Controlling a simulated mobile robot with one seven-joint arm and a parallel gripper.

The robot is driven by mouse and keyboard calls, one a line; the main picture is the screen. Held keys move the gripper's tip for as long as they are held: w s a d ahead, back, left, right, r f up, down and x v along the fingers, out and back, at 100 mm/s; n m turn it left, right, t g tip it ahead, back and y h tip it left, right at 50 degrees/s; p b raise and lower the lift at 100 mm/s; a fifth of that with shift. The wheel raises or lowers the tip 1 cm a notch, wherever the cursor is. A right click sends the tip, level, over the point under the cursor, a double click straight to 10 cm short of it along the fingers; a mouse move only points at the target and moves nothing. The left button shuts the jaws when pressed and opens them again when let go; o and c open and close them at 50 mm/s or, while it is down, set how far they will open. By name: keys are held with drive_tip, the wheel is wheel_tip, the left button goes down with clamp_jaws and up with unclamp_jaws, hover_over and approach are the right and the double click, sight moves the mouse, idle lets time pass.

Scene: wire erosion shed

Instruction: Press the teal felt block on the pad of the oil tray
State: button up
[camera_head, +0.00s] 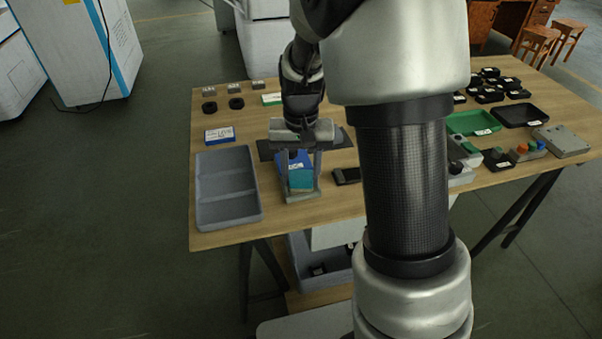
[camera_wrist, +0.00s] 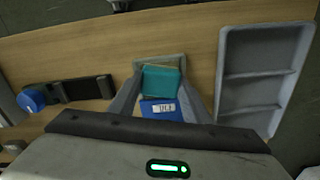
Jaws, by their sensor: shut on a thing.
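The teal felt block (camera_head: 300,180) is between the two fingers of my gripper (camera_head: 301,183), low over the front left of the table. In the wrist view the teal block (camera_wrist: 162,83) shows between the fingers, with a blue part (camera_wrist: 160,110) bearing a white label right beside it. I cannot tell whether blue and teal are one piece. My gripper is shut on the block. A grey edge (camera_wrist: 158,61) shows just beyond the teal face; whether the block touches what is below is hidden. I cannot tell for certain which thing is the oil tray.
A grey compartmented tray (camera_head: 255,208) stands left of my gripper, close by. A dark phone-like item (camera_head: 346,176) lies to the right. Green (camera_head: 474,122) and black trays (camera_head: 520,116) stand far right.

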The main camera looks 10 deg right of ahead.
drive_tip(key=shift+s, duration=0.1)
drive_tip(key=shift+r+p, duration=3)
drive_tip(key=shift+r, duration=0.5)
